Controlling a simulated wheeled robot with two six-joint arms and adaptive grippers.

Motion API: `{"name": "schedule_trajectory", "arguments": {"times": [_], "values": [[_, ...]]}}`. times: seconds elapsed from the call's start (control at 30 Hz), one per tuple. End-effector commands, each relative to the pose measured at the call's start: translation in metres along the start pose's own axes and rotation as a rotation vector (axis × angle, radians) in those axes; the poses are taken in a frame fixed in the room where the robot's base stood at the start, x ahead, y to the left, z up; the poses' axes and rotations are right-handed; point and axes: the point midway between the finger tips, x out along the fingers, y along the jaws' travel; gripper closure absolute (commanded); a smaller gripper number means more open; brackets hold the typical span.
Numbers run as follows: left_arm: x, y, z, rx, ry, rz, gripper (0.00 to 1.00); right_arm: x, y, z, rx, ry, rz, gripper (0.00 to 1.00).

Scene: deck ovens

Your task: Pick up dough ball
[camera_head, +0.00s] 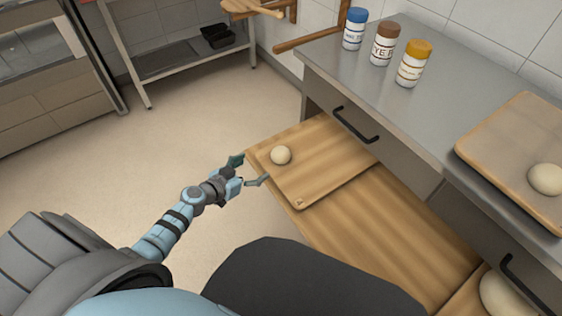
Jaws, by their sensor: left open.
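A pale, round dough ball (281,155) rests on a wooden board (325,165) low down below the counter. A second dough ball (546,179) sits on another wooden board (515,140) on the counter at the right. A larger pale round shape (505,296) is partly hidden at the lower right edge. My left gripper (254,170) is open and empty, just left of the first dough ball, near the lower board's left edge. I see no contact between them. My right gripper is not in view.
Jars with blue (354,29), brown (385,43) and yellow (414,63) lids stand on the steel counter (440,75). A drawer handle (355,125) juts out above the lower board. A metal shelf unit (180,60) stands at the back. The floor at left is clear.

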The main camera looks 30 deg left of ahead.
Motion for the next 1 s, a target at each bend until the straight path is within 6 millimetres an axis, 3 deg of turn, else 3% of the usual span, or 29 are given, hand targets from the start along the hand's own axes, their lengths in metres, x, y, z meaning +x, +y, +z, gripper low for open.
{"name": "schedule_trajectory", "arguments": {"times": [0.2, 0.43, 0.6, 0.87, 1.0], "values": [[0.059, 0.000, 0.005, -0.006, 0.002, -0.002, 0.24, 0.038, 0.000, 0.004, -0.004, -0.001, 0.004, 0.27], [0.091, 0.001, 0.003, -0.005, -0.001, -0.005, 0.24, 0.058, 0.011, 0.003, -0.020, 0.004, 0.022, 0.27], [0.125, 0.006, 0.003, -0.006, -0.001, -0.005, 0.24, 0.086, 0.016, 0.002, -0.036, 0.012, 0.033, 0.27], [0.131, 0.006, -0.003, -0.006, -0.003, -0.006, 0.24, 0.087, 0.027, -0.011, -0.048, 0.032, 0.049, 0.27], [0.131, 0.006, -0.003, -0.006, -0.003, -0.006, 0.44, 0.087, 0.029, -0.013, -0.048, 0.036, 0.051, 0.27]]}}
